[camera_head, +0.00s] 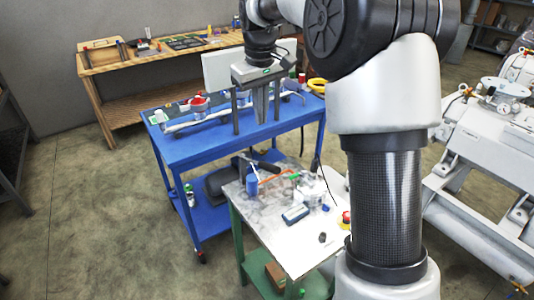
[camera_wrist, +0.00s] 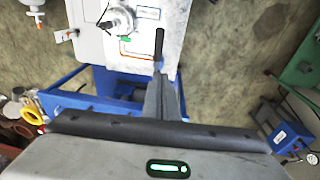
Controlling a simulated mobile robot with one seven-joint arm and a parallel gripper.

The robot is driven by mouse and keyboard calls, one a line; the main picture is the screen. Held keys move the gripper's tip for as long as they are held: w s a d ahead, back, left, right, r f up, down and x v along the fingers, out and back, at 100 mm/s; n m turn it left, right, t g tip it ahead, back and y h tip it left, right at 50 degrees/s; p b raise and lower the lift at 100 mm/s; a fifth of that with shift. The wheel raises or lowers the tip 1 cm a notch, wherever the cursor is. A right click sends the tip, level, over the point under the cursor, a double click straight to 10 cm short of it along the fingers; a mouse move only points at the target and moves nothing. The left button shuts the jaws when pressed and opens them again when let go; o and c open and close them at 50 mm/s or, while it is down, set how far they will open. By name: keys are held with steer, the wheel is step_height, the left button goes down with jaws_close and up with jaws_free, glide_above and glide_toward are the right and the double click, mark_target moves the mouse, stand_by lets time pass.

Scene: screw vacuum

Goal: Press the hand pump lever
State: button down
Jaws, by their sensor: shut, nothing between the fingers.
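My gripper (camera_head: 262,112) hangs fingers down over the blue cart in the head view, shut and empty. In the wrist view, my gripper (camera_wrist: 162,78) shows as dark fingers held together, pointing up the picture. A black, handle-like bar (camera_wrist: 159,42) lies just beyond the fingertips there, over a pale surface. It may be the hand pump lever, but its type is not clear. I cannot tell whether the fingertips touch it. A round, pale fitting (camera_wrist: 118,19) is to its left. In the head view, I cannot make out the lever for certain.
A blue cart (camera_head: 184,152) carries several parts, including a red-topped piece (camera_head: 198,102). A green-legged table (camera_head: 252,236) holds a blue cylinder (camera_head: 252,185) and small items. A wooden bench (camera_head: 113,70) stands at the back. White machinery (camera_head: 480,150) is at the right. Floor at the left is clear.

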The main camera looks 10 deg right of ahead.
glide_above(267, 164)
steer(key=f, duration=1.2)
steer(key=shift+s+a+f+b, duration=0.15)
steer(key=shift+a+f+b, duration=0.1)
steer(key=shift+f+b, duration=0.05)
steer(key=shift+s+d+f, duration=0.1)
steer(key=shift+d+f, duration=0.1)
steer(key=shift+f, duration=0.3)
